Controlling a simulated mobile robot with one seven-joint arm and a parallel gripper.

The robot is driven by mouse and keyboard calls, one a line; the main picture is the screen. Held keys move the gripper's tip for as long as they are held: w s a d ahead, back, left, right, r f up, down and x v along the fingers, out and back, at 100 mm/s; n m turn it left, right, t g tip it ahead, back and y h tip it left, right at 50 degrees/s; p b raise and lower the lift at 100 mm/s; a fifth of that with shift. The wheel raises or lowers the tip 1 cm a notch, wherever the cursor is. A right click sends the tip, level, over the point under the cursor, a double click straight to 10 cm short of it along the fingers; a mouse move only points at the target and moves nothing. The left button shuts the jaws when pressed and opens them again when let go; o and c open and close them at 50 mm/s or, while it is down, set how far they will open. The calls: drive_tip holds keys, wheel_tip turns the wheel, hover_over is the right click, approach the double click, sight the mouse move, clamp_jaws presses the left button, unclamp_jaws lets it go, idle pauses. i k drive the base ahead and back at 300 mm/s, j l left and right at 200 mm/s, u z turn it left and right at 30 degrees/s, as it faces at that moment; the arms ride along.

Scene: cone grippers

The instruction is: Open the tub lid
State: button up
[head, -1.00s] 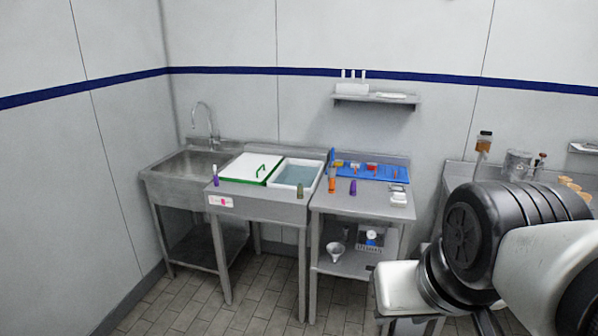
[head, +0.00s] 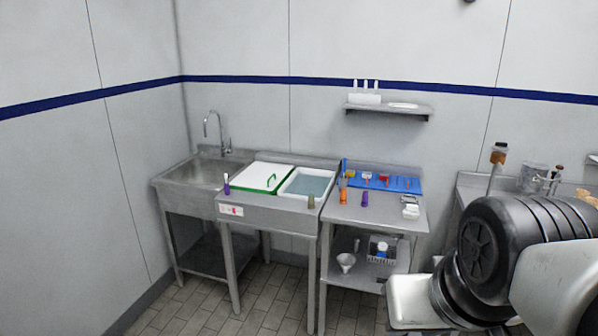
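The tub lid (head: 255,178) is a white panel with a green edge and a green handle (head: 271,181). It lies flat on the steel counter between the sink and the side table, shut over what is under it. Right beside it is an open white-rimmed basin (head: 308,184) with bluish liquid. My arm shows large at the right edge, well apart from the lid. My gripper itself is not in view.
A sink (head: 200,172) with a tap stands left of the lid. A side table (head: 372,211) at right holds a blue mat (head: 404,185) with small tools, an orange bottle and a purple one. A wall shelf (head: 388,109) hangs above. Tiled floor in front is clear.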

sight(262, 176)
drive_tip(key=i+j, duration=0.85)
drive_tip(key=i, duration=0.2)
drive_tip(key=i+j+z, duration=0.1)
drive_tip(key=i+j, duration=0.75)
drive_tip(key=i, duration=0.2)
drive_tip(key=i+j, duration=0.95)
drive_tip(key=i, duration=0.1)
